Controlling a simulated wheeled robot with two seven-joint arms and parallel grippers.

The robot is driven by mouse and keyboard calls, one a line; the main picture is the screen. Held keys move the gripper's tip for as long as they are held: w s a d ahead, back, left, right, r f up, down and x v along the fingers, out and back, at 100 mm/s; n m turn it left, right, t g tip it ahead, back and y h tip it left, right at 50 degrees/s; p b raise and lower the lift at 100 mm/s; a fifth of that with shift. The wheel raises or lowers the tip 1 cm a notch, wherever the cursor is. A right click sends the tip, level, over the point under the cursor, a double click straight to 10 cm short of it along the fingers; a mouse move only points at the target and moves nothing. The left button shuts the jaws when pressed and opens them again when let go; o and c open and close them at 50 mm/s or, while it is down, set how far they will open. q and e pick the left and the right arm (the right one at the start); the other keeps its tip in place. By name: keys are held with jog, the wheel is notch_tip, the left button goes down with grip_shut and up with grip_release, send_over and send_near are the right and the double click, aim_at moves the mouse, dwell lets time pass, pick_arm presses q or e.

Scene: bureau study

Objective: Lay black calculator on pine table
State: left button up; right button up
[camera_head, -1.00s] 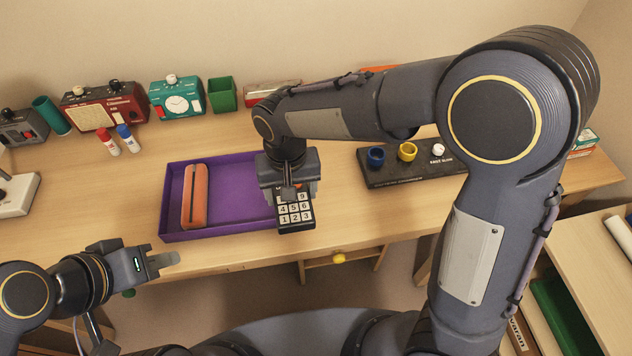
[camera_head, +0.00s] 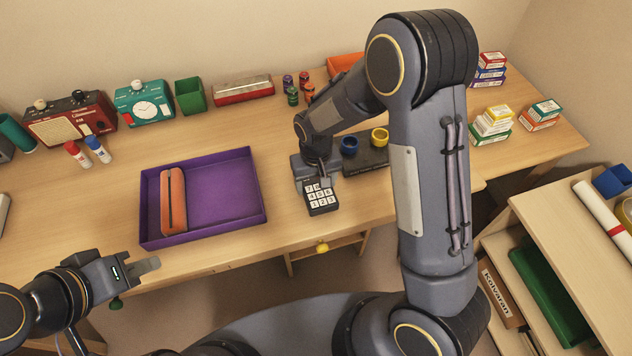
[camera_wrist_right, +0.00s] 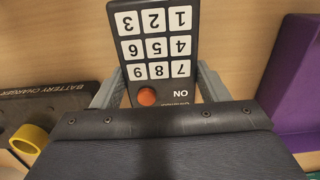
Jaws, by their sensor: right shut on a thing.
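The black calculator (camera_head: 322,197) has white number keys and, in the right wrist view (camera_wrist_right: 154,62), an orange button. My right gripper (camera_head: 318,181) is shut on its upper end, one finger on each side. The calculator is over the pine table (camera_head: 290,222), near its front edge, between the purple tray and the black battery charger. I cannot tell whether it touches the tabletop. My left gripper (camera_head: 150,266) is at the lower left, off the table's front edge.
The purple tray (camera_head: 235,210) holds an orange case (camera_head: 173,200). The black battery charger (camera_head: 368,158) with blue and yellow cups is right of the calculator. A drawer with a yellow knob (camera_head: 322,248) is below.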

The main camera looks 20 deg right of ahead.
jog(key=shift+f, duration=0.4)
jog(key=shift+f, duration=0.15)
jog(key=o, duration=1.1)
jog(key=shift+c, duration=0.2)
